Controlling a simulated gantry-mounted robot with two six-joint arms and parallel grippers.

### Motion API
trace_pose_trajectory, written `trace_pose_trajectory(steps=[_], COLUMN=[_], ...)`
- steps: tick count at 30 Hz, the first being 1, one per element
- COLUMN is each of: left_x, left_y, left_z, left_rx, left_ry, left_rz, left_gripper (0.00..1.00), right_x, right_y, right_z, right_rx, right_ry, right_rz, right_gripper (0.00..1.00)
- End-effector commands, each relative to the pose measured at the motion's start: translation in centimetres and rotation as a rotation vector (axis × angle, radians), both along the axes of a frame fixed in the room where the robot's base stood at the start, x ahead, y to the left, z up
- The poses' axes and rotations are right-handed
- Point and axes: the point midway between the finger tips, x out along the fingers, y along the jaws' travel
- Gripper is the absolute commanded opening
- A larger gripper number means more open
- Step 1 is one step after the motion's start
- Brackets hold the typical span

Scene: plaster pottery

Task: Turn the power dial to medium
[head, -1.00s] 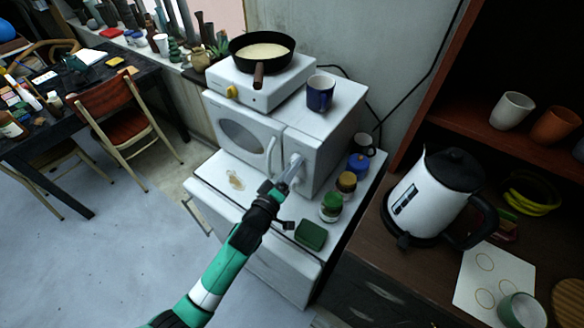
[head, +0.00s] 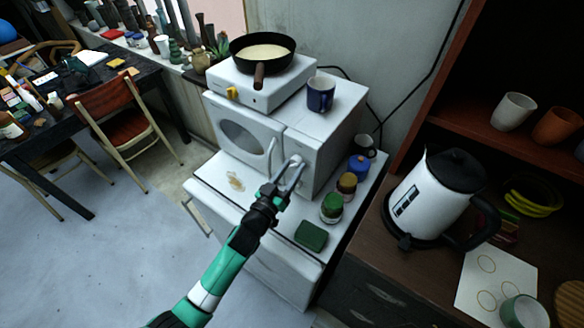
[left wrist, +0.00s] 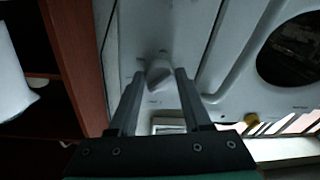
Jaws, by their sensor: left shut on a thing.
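The white microwave (head: 240,135) stands on a white cabinet, with its control panel on the right of its door. A pale dial (left wrist: 158,74) shows on that panel in the left wrist view, and its pointer ridge is tilted. My left gripper (head: 293,168) is at the panel in the head view. In the left wrist view its two fingers (left wrist: 157,92) lie on either side of the dial, shut on it. Dial markings are too small and dark to read. My right gripper is not in view.
A hot plate with a pan (head: 262,50) and a blue mug (head: 320,94) sit on the microwave. Several jars (head: 331,207) and a green sponge (head: 311,235) stand to the right of my left gripper. A kettle (head: 440,195) stands on the counter at right.

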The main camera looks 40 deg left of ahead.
Motion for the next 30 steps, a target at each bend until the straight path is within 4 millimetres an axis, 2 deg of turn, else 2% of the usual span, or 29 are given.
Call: trace_pose_trajectory(steps=[12, 30], left_x=[0.0, -0.1], left_y=[0.2, 0.5], left_z=[0.2, 0.1], left_rx=[0.391, 0.951], left_ry=[0.068, 0.161], left_rz=[0.001, 0.000], left_gripper=[0.00, 0.00], right_x=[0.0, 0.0], right_y=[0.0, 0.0], right_z=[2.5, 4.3], right_rx=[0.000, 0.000], right_ry=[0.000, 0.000], right_rz=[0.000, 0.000], right_gripper=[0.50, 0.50])
